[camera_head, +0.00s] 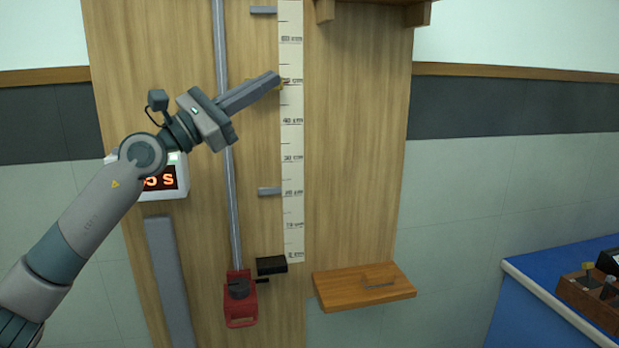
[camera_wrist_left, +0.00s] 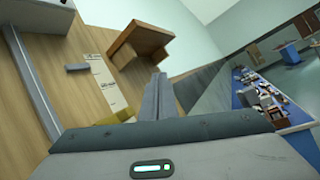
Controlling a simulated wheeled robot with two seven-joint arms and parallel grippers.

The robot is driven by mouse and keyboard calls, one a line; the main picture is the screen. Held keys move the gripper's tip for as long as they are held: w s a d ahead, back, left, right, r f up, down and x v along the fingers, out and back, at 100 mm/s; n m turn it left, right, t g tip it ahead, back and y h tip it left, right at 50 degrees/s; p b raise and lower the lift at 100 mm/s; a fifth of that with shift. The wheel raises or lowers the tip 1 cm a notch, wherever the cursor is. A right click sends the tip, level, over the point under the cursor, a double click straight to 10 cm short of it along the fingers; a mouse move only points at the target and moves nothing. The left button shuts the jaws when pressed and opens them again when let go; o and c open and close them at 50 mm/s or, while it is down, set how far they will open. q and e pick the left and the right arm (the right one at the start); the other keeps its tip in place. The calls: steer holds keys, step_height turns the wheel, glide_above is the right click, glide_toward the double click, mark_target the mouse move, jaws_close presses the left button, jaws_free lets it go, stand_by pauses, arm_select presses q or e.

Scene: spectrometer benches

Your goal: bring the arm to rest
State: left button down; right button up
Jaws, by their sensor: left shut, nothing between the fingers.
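My left gripper (camera_head: 272,82) is shut and empty. Its arm comes in from the left, and its fingers point up and right in front of the wooden board (camera_head: 350,150), by the printed scale (camera_head: 291,150). A yellowish piece (camera_head: 283,86) shows just behind the fingertips; I cannot tell whether they touch it. In the left wrist view the shut fingers (camera_wrist_left: 155,95) point up the board, with the yellowish piece (camera_wrist_left: 115,118) to their left. My right gripper is not in view.
A metal rod (camera_head: 222,60) runs down to a red block (camera_head: 240,305). Grey pegs (camera_head: 270,191) and a black block (camera_head: 271,265) are on the board. A wooden shelf (camera_head: 365,287) juts out at lower right. A display box (camera_head: 172,178) is partly behind my arm. A blue bench (camera_head: 545,285) stands right.

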arm_select(q)
steer(key=s+a+f+m+t+y, duration=0.25)
steer(key=a+f+m+y, duration=0.35)
steer(key=f+m, duration=0.7)
steer(key=s+a+f+m+t+y, duration=0.1)
steer(key=s+a+f+m+y, duration=0.5)
steer(key=f, duration=1.3)
steer(key=a+f+m+t+y, duration=0.25)
steer(key=f+m+y, duration=0.8)
steer(key=f, duration=0.55)
steer(key=s+a+f+n+g+h, duration=0.15)
steer(key=s+f+n+g, duration=0.5)
steer(key=s+f, duration=1.2)
steer(key=s+d+f+n+g+h, duration=0.1)
steer(key=s+f+g, duration=0.3)
steer(key=s, duration=0.6)
steer(key=s+d+f+n+g, duration=0.1)
steer(key=s+f+g, duration=0.3)
steer(key=s, duration=0.6)
step_height(320, 180, down, 28)
steer(key=s+g, duration=0.1)
steer(key=s+a+f+g, duration=0.1)
steer(key=s+a+f, duration=0.2)
steer(key=s+f, duration=1.5)
steer(key=shift+s+f+m+b, duration=0.2)
steer(key=shift+f+m+b, duration=0.1)
steer(key=shift+b, duration=0.05)
